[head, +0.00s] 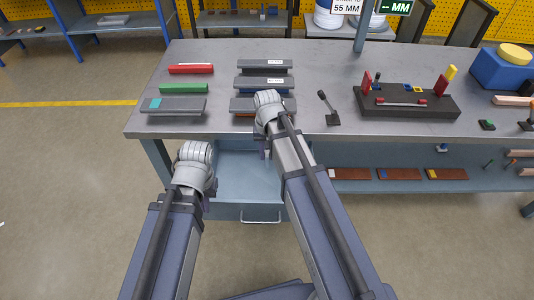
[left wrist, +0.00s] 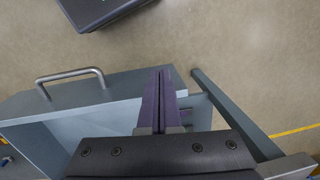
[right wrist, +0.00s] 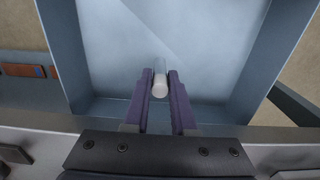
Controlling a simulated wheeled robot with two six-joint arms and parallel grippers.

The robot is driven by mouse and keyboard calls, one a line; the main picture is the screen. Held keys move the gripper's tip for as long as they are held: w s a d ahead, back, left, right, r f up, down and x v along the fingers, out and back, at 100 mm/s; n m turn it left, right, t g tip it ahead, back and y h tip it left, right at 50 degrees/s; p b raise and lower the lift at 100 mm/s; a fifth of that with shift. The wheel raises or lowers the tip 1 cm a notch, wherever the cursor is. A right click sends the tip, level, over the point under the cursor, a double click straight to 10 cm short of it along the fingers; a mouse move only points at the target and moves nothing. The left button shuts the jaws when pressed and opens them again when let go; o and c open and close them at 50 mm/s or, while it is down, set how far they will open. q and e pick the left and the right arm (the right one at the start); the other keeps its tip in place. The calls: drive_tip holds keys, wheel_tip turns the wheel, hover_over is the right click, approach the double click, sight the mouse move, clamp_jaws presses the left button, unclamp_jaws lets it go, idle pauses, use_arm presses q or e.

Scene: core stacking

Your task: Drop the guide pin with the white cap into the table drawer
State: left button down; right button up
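The guide pin with the white cap (right wrist: 160,86) is between the purple fingers of my right gripper (right wrist: 161,84). Both fingers lie close against its sides, with the rounded white end towards the camera. My right gripper also shows in the head view (head: 264,152), partly hidden by its arm, so the pin cannot be made out there. The table drawer (head: 232,212) is pulled open below the tabletop. The pin is above its bare floor in the right wrist view (right wrist: 215,40). My left gripper (left wrist: 160,80) is shut and empty beside the drawer; its tips show in the head view (head: 207,204).
The grey tabletop (head: 225,60) holds several bars, a black fixture (head: 400,102) with coloured pins, a small lever stand (head: 329,110) and a blue block (head: 500,70). A lower shelf (head: 350,155) carries brown trays. The drawer walls stand around the right gripper.

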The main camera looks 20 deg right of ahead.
drive_tip(key=o, duration=0.5)
drive_tip(key=shift+c, duration=0.2)
drive_tip(key=shift+r, duration=0.1)
wheel_tip(320, 180, up, 8)
drive_tip(key=p, duration=0.8)
drive_tip(key=shift+f, duration=0.2)
drive_tip(key=s+a+r+n+h+p, duration=0.1)
drive_tip(key=s+a+r+n+p, duration=0.1)
drive_tip(key=s+a+n, duration=0.5)
drive_tip(key=s+a, duration=0.3)
drive_tip(key=s, duration=0.4)
drive_tip(key=shift+s+a, duration=0.15)
drive_tip(key=shift+a, duration=0.1)
